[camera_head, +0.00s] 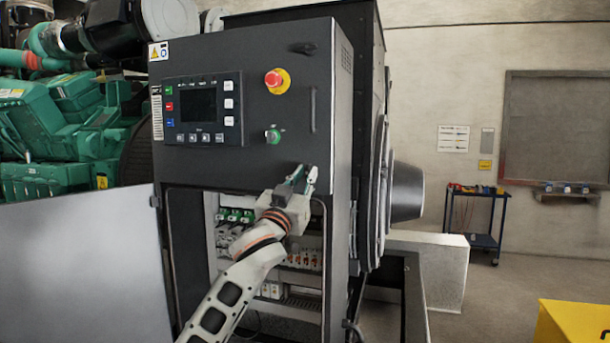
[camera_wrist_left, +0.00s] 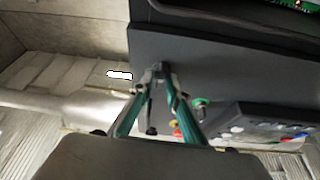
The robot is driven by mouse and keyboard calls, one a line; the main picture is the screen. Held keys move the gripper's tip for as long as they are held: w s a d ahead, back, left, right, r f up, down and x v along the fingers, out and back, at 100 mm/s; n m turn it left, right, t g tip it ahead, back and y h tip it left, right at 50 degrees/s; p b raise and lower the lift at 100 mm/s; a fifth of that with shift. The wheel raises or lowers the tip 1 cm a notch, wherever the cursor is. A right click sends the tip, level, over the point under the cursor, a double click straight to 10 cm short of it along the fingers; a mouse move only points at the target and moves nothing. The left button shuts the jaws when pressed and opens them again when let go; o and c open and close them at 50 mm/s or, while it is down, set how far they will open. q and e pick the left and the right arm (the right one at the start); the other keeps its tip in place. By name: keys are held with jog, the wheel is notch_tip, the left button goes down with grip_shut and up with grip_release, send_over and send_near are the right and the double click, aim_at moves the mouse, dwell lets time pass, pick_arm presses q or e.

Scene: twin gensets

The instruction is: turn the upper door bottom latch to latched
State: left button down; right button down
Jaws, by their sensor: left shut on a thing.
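The upper door (camera_head: 225,165) of the dark control cabinet stands flush with the cabinet front. My left gripper (camera_head: 304,178) is at the door's lower right corner. In the left wrist view, the fingertips of my left gripper (camera_wrist_left: 159,70) come together on a small dark piece at the door's edge, the bottom latch (camera_wrist_left: 157,67). The fingers hide most of this latch, and I cannot tell its angle. A dark top latch (camera_head: 302,48) shows at the door's upper right corner. My right gripper is in neither view.
The door carries a display (camera_head: 199,104), a red emergency stop (camera_head: 277,80) and a green selector knob (camera_head: 273,135). Below it, the open lower bay shows breakers (camera_head: 305,257). A pale panel (camera_head: 75,265) stands at left. A cart (camera_head: 487,215) stands at right.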

pick_arm(q)
jog(key=shift+a+m+h+p, duration=0.15)
jog(key=shift+m+h+p, duration=0.35)
jog(key=shift+m, duration=0.5)
jog(key=m+g+h, duration=0.1)
jog(key=m, duration=0.1)
jog(key=shift+w+r+m, duration=0.1)
jog(key=shift+m, duration=0.2)
jog(key=shift+a+m+g+h, duration=0.1)
jog(key=shift+m+g+h, duration=0.25)
jog(key=shift+m, duration=0.35)
jog(key=m+g, duration=0.1)
jog(key=m, duration=0.1)
jog(key=m+h, duration=0.1)
jog(key=m, duration=0.2)
jog(key=shift+g+h, duration=0.25)
jog(key=shift+g, duration=0.1)
jog(key=m+g, duration=0.1)
jog(key=m, duration=0.3)
jog(key=shift+a+r+g+h, duration=0.1)
jog(key=shift+r+g+h, duration=0.1)
jog(key=shift+g+h, duration=0.15)
jog(key=m+g, duration=0.2)
jog(key=m, duration=0.3)
jog(key=shift+m, duration=0.4)
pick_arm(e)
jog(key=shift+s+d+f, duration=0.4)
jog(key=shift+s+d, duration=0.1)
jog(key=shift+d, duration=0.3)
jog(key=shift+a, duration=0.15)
